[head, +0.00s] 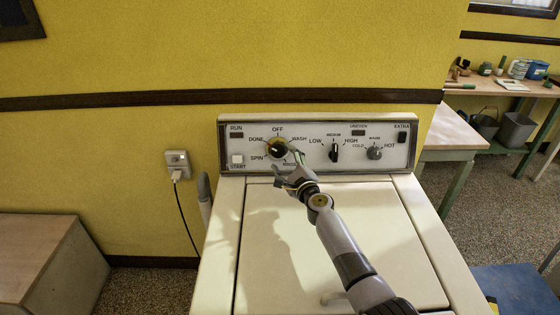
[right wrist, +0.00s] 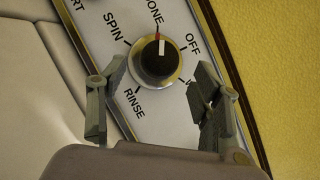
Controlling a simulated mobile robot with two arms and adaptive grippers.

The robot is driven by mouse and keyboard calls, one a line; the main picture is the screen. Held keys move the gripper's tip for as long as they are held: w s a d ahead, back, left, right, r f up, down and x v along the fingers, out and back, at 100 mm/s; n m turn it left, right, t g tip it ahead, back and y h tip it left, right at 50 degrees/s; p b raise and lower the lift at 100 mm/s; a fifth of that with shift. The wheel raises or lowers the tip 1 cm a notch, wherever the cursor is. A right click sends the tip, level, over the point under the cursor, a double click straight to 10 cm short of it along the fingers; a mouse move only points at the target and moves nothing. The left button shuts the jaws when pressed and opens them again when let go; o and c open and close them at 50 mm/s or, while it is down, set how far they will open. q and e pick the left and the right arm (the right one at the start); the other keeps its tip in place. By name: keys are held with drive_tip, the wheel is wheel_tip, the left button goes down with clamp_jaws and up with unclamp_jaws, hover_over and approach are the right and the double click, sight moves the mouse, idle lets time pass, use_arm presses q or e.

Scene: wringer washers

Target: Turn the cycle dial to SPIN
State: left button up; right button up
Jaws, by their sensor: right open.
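The cycle dial (head: 277,149) is the round black knob with a brass-coloured rim at the left of the washer's control panel (head: 384,133). OFF, WASH, RINSE, SPIN and DONE are printed around it. In the right wrist view the dial (right wrist: 155,60) has a red mark at its upper edge, pointing towards DONE. My right gripper (head: 287,165) is at the dial's lower right in the head view. In the right wrist view its two fingers (right wrist: 155,105) are open and apart, one towards each side of the dial, with nothing between them. My left gripper is not in view.
A temperature knob (head: 375,153), a black level knob (head: 334,152) and a START button (head: 237,159) share the panel. The washer's cream top (head: 265,240) lies below. A wall outlet (head: 178,160) with a cord is at the left, and a bench (head: 455,135) stands at the right.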

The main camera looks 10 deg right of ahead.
sight(279, 152)
drive_tip(key=w+b, duration=0.1)
drive_tip(key=w, duration=0.2)
drive_tip(key=shift+w+a+f+b, duration=0.15)
drive_tip(key=shift+a+f+b, duration=0.05)
drive_tip(key=shift+a+b, duration=0.2)
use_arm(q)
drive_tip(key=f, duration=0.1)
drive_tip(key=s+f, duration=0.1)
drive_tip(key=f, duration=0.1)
use_arm(e)
drive_tip(key=shift+w+r, duration=0.2)
drive_tip(key=shift+w, duration=0.05)
drive_tip(key=c, duration=1.1)
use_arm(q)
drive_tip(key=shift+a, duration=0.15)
use_arm(e)
drive_tip(key=shift+c, duration=0.2)
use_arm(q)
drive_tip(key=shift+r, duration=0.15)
